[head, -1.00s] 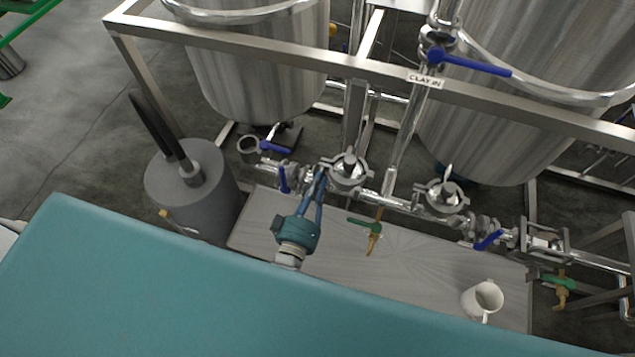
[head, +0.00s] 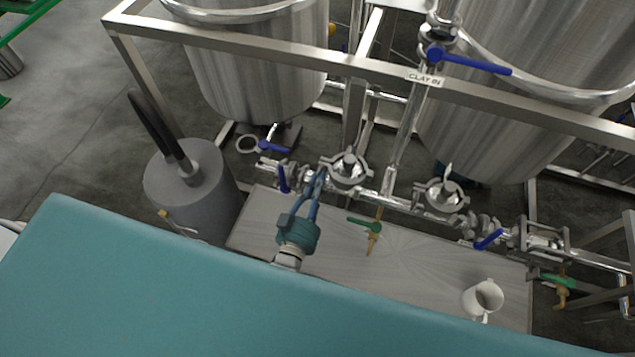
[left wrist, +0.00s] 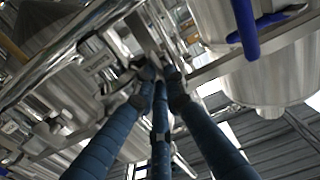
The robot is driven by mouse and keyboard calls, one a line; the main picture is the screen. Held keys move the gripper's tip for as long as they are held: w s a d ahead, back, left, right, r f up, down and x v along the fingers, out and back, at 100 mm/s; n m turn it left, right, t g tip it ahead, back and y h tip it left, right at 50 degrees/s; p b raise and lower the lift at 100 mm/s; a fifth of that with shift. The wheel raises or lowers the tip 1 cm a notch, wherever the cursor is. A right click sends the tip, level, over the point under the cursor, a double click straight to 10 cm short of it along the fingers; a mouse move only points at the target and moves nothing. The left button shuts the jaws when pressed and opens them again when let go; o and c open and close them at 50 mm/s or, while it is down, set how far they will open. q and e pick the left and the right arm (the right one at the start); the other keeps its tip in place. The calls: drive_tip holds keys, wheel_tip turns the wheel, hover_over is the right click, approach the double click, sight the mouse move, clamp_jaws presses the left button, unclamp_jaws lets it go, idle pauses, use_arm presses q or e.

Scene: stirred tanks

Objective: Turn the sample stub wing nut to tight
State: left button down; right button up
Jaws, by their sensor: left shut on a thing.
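My left gripper (head: 316,178) reaches up from below to the pipe run, just left of a round clamped fitting (head: 346,168). Its blue fingers come together on a small metal part at the pipe, which I take to be the sample stub wing nut; the fingertips largely hide it in the head view. In the left wrist view the fingers (left wrist: 160,75) close in on this small metal part, whose turned angle I cannot read. A short stub with a blue lever (head: 273,147) and another blue lever (head: 284,178) sit left of the gripper. My right gripper is not in view.
A grey cylinder with a black hose (head: 190,190) stands at left. A white jug (head: 483,298) and a green-handled brass tap (head: 372,237) are at right. Steel tanks (head: 262,70) and a frame rail (head: 240,45) rise behind. A teal surface (head: 200,290) fills the foreground.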

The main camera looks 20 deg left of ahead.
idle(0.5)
use_arm(q)
drive_tip(key=c, duration=2.1)
unclamp_jaws()
drive_tip(key=s, duration=1.2)
drive_tip(key=shift+a, duration=0.15)
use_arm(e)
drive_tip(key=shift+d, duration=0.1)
